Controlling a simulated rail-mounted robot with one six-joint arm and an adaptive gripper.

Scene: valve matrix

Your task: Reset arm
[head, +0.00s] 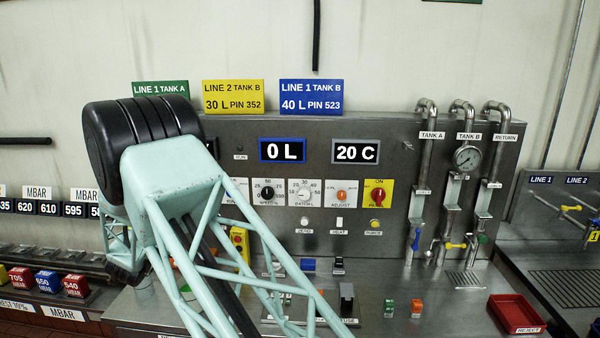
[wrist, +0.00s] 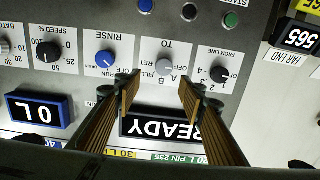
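My gripper (wrist: 160,88) shows in the wrist view, with its two wood-coloured fingers apart and nothing between them. It faces the control panel, which appears upside down there. The READY display (wrist: 160,126) lies behind and below the fingertips. The TO selector knob (wrist: 164,67) and the FROM LINE knob (wrist: 219,74) are just above them, and the blue RINSE knob (wrist: 105,59) is to the left. I cannot tell that the fingers touch anything. In the head view my teal arm crosses the left half of the panel, and my gripper is hidden.
The steel panel (head: 400,140) bears a 0 L display (head: 282,151) and a 20 C display (head: 356,152). Pipes with valves and a gauge (head: 467,157) stand at the right.

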